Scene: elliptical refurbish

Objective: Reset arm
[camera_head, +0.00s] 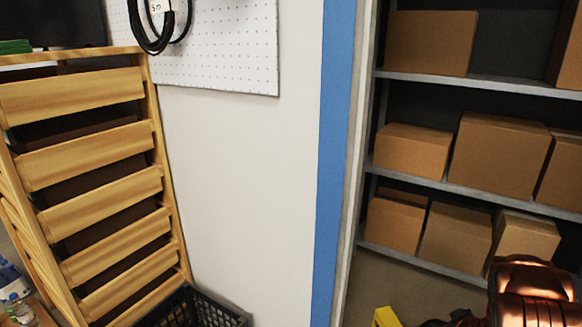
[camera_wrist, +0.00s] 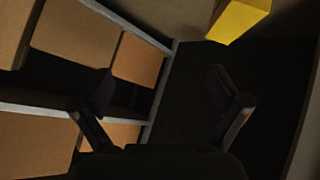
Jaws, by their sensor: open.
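My gripper (camera_wrist: 168,92) shows in the wrist view as two dark fingers spread wide apart. It is open, and nothing is between the fingers. Behind it in that view are a dark area, shelf edges and cardboard boxes. In the head view, a copper-coloured part of my arm (camera_head: 532,292) is at the lower right corner, in front of the shelving. The fingers cannot be made out clearly in the head view.
A metal shelf unit (camera_head: 480,84) with several cardboard boxes (camera_head: 497,155) stands at the right. A yellow object (camera_head: 385,317) is at the bottom edge, and a yellow block shows in the wrist view (camera_wrist: 238,18). A wooden slatted rack (camera_head: 95,150) and black crate (camera_head: 215,312) are at left.

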